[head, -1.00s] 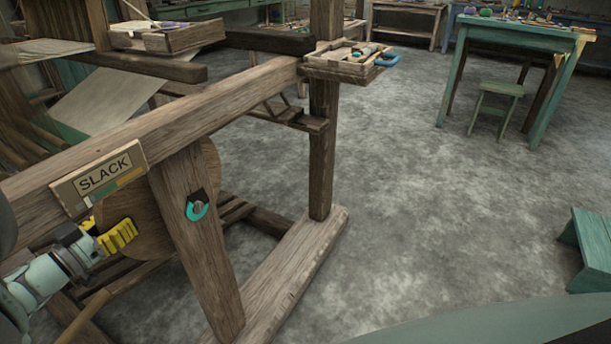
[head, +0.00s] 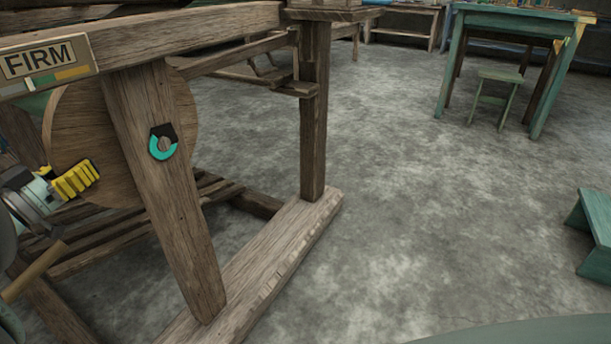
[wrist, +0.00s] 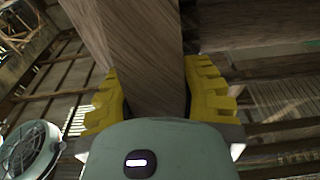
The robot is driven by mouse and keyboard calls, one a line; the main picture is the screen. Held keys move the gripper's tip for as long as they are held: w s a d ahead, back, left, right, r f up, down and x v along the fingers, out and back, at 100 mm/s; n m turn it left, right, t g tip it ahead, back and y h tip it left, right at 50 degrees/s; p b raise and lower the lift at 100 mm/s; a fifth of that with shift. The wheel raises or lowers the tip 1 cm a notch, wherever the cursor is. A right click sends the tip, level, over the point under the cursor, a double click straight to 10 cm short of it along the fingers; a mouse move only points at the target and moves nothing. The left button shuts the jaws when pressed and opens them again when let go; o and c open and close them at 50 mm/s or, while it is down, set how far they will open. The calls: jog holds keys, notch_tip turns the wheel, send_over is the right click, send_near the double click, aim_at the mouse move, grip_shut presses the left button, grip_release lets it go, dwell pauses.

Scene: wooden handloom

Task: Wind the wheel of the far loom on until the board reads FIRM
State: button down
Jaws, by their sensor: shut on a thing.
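The board (head: 45,57) on the loom's top beam reads FIRM, with a coloured strip below the word. The round wooden wheel (head: 88,125) stands under the beam, partly hidden by a slanted wooden leg. My gripper (head: 80,178) has yellow ridged fingers and is at the wheel's lower left. In the wrist view my gripper (wrist: 153,88) has one finger on each side of a thick wooden piece, which appears to be the wheel's rim (wrist: 145,45). The gripper is shut on it.
A teal and black ring-shaped fitting (head: 163,142) sits on the slanted leg (head: 165,200). The loom's foot beam (head: 265,262) runs along the floor. A green table (head: 510,22) and stool (head: 497,90) stand at the back right. The grey floor between is clear.

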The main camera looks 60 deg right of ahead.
jog(key=shift+d+f+h+b, duration=0.1)
jog(key=shift+f+h+b, duration=0.65)
jog(key=shift+b, duration=2.55)
jog(key=shift+r, duration=0.15)
jog(key=c, duration=0.6)
grip_release()
jog(key=shift+d, duration=0.1)
jog(key=shift+o, duration=0.2)
jog(key=v, duration=1.2)
jog(key=shift+f, duration=0.2)
